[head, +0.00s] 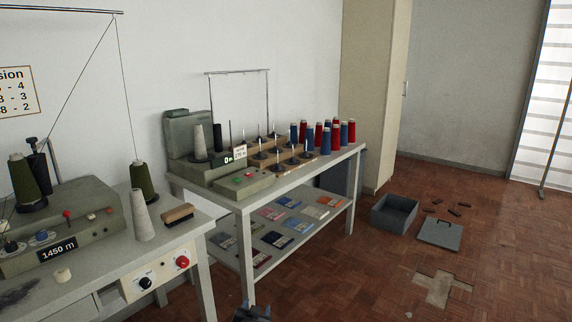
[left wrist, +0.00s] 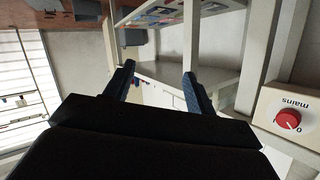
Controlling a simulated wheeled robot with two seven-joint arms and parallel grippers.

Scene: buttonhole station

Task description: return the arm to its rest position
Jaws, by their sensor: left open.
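My left gripper (head: 252,311) shows only at the bottom edge of the head view, low in front of the tables. In the left wrist view its two blue fingers (left wrist: 158,88) stand apart with nothing between them. Beyond the fingers is the white frame and lower shelf of a table. The rest of my left arm is hidden below the head view. My right gripper is in neither view.
The near table (head: 180,228) holds a grey machine and cones; its red mains knob (left wrist: 288,119) is right of the fingers. The far table (head: 260,196) carries thread cones. A grey box (head: 394,215) and its lid (head: 440,235) lie on the floor. Floor at right is mostly clear.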

